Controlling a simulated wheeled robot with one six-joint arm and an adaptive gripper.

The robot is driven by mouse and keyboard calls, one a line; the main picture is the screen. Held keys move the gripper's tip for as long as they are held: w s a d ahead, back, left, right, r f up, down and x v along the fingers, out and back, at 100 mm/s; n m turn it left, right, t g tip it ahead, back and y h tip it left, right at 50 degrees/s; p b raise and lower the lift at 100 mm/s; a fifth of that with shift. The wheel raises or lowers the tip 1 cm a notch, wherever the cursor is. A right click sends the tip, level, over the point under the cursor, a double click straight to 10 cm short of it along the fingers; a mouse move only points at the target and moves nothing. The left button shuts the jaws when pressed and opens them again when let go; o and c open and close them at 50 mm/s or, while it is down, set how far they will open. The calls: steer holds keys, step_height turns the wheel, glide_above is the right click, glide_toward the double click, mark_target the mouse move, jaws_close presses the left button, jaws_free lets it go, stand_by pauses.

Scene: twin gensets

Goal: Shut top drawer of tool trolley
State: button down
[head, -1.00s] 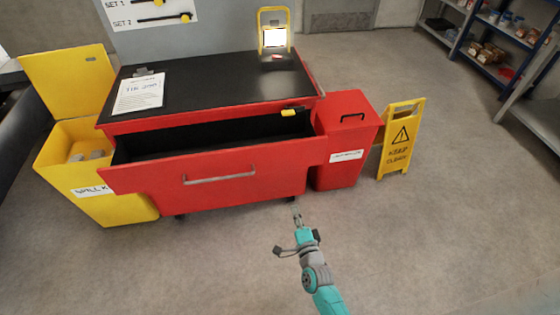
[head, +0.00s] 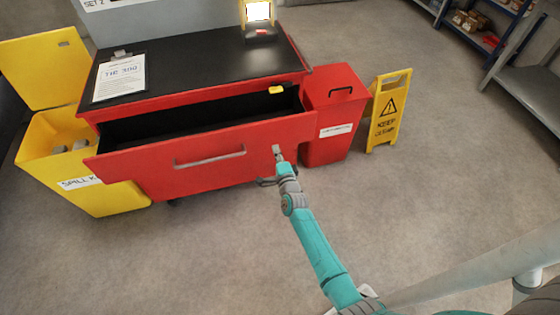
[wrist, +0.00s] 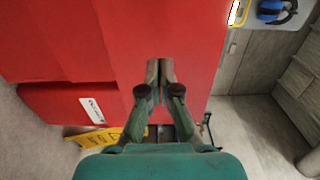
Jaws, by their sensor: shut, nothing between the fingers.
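The tool trolley (head: 190,63) is red with a black top. Its top drawer (head: 220,172) is pulled out, with a wide red front, a grey bar handle (head: 210,157) and a dark interior. My gripper (head: 277,150) is shut and empty, with its tips at the right part of the drawer front, right of the handle. In the wrist view the closed fingertips (wrist: 160,65) point at a red surface (wrist: 150,25) that fills the upper middle. I cannot tell if they touch it.
A red bin (head: 335,115) and a yellow floor sign (head: 388,108) stand right of the trolley. A yellow spill bin (head: 105,200) stands left. A clipboard (head: 120,78) and a lamp (head: 258,13) are on top. The floor in front is clear.

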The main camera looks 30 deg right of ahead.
mark_target(272, 137)
steer(key=shift+x, duration=2.1)
steer(key=shift+w, duration=0.1)
